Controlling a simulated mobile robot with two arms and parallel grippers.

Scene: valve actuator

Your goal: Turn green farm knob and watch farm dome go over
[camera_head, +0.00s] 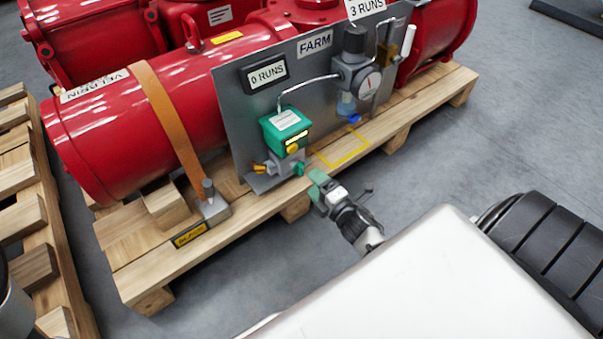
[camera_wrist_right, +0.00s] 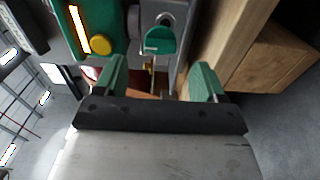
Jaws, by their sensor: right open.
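The green knob (camera_head: 299,169) sits low on the right side of the valve block under the green box (camera_head: 287,130) on the grey FARM panel (camera_head: 240,110). A yellow dome (camera_head: 292,149) shows on the lower front of that box, by a black and yellow window. My right gripper (camera_head: 317,185) is open and empty, just right of and below the knob, apart from it. In the right wrist view the green knob (camera_wrist_right: 160,40) lies ahead, between the lines of the two green fingertips (camera_wrist_right: 160,80); the yellow dome (camera_wrist_right: 100,44) is to its left. My left gripper is not in view.
Red cylinders (camera_head: 130,110) rest on a wooden pallet (camera_head: 140,255). A gauge regulator (camera_head: 355,75) with a blue knob is right of the box. A lever block (camera_head: 212,208) labelled BLACK stands left on the pallet.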

